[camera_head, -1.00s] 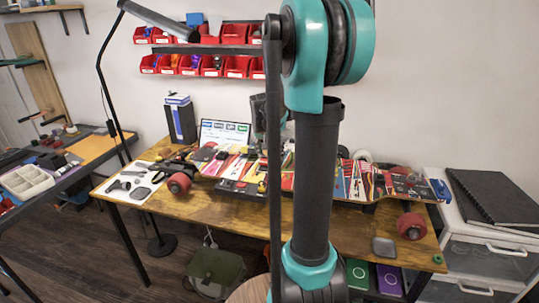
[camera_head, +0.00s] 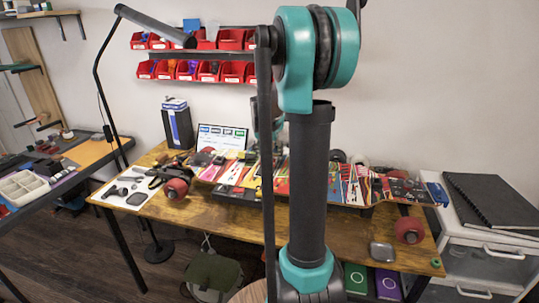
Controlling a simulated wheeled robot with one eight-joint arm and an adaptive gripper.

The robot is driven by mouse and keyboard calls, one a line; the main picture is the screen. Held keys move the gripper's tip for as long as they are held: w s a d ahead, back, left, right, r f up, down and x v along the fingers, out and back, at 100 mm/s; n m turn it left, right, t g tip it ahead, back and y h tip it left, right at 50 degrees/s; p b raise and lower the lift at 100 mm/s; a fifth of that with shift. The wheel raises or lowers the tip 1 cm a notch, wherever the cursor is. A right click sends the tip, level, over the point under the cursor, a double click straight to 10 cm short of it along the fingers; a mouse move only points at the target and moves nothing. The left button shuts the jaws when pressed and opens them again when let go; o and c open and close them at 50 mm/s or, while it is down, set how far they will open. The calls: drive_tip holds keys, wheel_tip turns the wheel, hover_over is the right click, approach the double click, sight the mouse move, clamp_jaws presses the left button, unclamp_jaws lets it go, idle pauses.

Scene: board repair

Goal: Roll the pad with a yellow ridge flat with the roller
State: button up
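A long skateboard deck with colourful graphics (camera_head: 350,184) lies across the wooden workbench (camera_head: 215,212). My arm stands in front of it and hides its middle. Small dark and light pieces lie on the deck's left half, too small to tell apart. I cannot make out the pad with a yellow ridge or the roller. A grey and teal end part of my arm shows behind the upright link, above the deck. Its fingers are hidden or too small to read.
Red wheels (camera_head: 176,188) stick out at the bench's left and right. A white mat with dark tools (camera_head: 120,192), a blue-black box (camera_head: 178,124) and a lamp pole stand left. A grey square dish (camera_head: 381,251) lies front right. Black binders (camera_head: 490,205) top the white drawers.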

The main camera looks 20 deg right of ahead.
sight(270, 143)
drive_tip(key=shift+r, duration=3.3)
